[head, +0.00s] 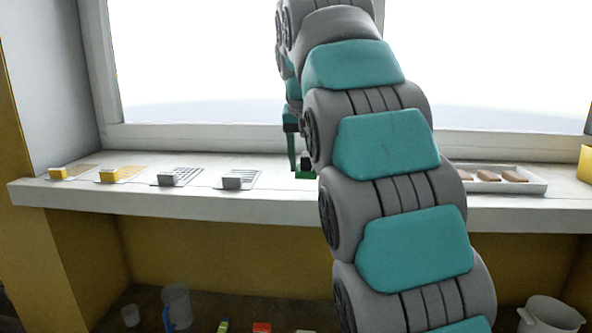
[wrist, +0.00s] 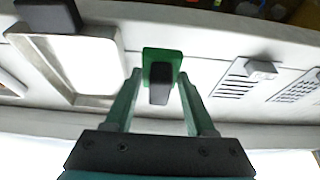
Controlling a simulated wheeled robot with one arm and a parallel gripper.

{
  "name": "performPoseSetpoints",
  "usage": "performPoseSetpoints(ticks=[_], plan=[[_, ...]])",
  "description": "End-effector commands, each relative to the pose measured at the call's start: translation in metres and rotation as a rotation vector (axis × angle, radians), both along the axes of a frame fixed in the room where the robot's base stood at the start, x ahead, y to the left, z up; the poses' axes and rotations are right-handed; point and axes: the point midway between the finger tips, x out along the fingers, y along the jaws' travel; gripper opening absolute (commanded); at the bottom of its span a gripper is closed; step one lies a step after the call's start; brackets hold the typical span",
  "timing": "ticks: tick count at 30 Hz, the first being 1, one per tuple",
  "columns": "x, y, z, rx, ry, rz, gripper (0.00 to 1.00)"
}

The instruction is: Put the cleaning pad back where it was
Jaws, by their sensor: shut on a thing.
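The cleaning pad (wrist: 175,55) is a green slab with a black grip. In the wrist view my gripper (wrist: 160,80) is shut on it, the green fingers at either side of the black grip. In the head view my gripper (head: 303,165) is over the white sill (head: 270,192), and the pad's green part (head: 306,175) shows low beside my arm. I cannot tell whether the pad touches the sill. Mesh plates with blocks stand to the left: two yellowish (head: 120,175) and two grey (head: 240,180). A slotted plate (wrist: 236,84) shows at right in the wrist view.
A white tray with brown bars (head: 515,176) stands at the right of the sill. In the wrist view a pale framed tray (wrist: 118,72) lies left of the pad, with a dark block (wrist: 48,15) at its end. Jugs (head: 177,305) and small items stand below.

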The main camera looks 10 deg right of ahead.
Motion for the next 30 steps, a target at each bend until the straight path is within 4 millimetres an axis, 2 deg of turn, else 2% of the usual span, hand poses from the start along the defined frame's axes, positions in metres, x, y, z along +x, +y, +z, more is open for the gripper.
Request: performPoseSetpoints(ticks=[6, 12, 20, 30], plan=[[0.030, 0.008, -0.002, 0.000, 0.001, 0.001, 0.03], [0.044, 0.012, -0.003, 0.001, -0.002, -0.001, 0.03], [0.045, 0.012, -0.010, 0.000, 0.002, -0.001, 0.03], [0.044, 0.013, -0.035, 0.001, 0.002, 0.000, 0.03]])
